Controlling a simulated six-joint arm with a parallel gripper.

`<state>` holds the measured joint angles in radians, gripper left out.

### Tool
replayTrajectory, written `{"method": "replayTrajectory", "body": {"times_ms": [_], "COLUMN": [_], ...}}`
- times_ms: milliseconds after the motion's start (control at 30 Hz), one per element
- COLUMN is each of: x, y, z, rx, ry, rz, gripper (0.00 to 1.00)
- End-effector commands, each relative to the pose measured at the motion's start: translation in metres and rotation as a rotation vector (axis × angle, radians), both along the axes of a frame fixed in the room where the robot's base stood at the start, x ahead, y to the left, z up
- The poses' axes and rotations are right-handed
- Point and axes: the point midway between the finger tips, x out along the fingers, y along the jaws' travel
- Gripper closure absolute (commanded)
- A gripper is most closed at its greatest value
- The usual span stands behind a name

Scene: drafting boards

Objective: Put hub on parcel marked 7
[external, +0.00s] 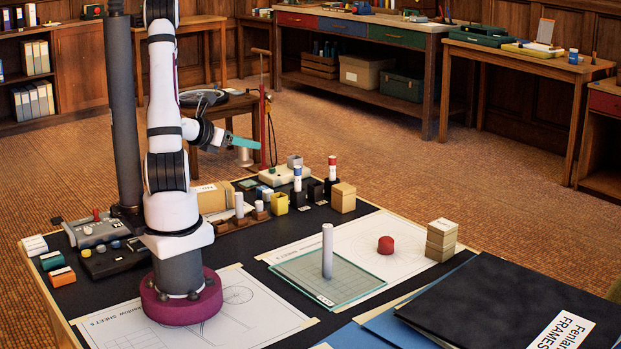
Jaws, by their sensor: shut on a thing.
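My gripper (238,141) is raised at the left of centre, above the back edge of the table and pointing right. It is shut on a teal piece (246,143) that sticks out sideways from it. I cannot tell whether this piece is the hub. A red round piece (385,245) lies on a drawing sheet at the right. Tan parcels are a labelled box (213,197) behind my arm, a small box (343,198) at the back and a stack (441,240) at the right. No 7 is legible on any of them.
A white cylinder (327,252) stands upright on a glass plate (345,286). Small pots and blocks (281,204) line the back of the table. A black folder (510,305) fills the front right. Switch boxes (97,230) sit at the left.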

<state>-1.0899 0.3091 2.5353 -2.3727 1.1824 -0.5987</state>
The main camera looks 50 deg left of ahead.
Motion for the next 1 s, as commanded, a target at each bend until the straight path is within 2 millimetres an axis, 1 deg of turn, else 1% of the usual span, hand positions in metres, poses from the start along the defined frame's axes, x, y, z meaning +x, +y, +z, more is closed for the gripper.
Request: {"method": "replayTrajectory", "body": {"times_ms": [33,100,133,167,300,400,500,567,633,700,800,1000], "x": [-0.003,-0.008,-0.011,-0.014,-0.032,-0.043,-0.050,-0.053,-0.054,-0.054,-0.054,-0.054], "y": [0.010,0.022,0.028,0.036,0.076,0.102,0.120,0.126,0.128,0.128,0.128,0.128], "z": [0.009,0.013,0.011,0.007,-0.020,-0.037,-0.049,-0.053,-0.064,-0.080,-0.093,-0.094], "rx": [0.001,-0.005,-0.008,-0.010,-0.013,-0.011,-0.008,-0.008,-0.013,-0.015,-0.011,-0.007], "ry": [-0.010,-0.016,-0.016,-0.017,-0.016,-0.017,-0.018,-0.017,-0.017,-0.016,-0.018,-0.017], "rz": [0.049,0.098,0.110,0.116,0.120,0.116,0.112,0.110,0.110,0.110,0.109,0.108], "gripper": [1.00,1.00,1.00,1.00,1.00,1.00,1.00,1.00,1.00,1.00,1.00,1.00]}}
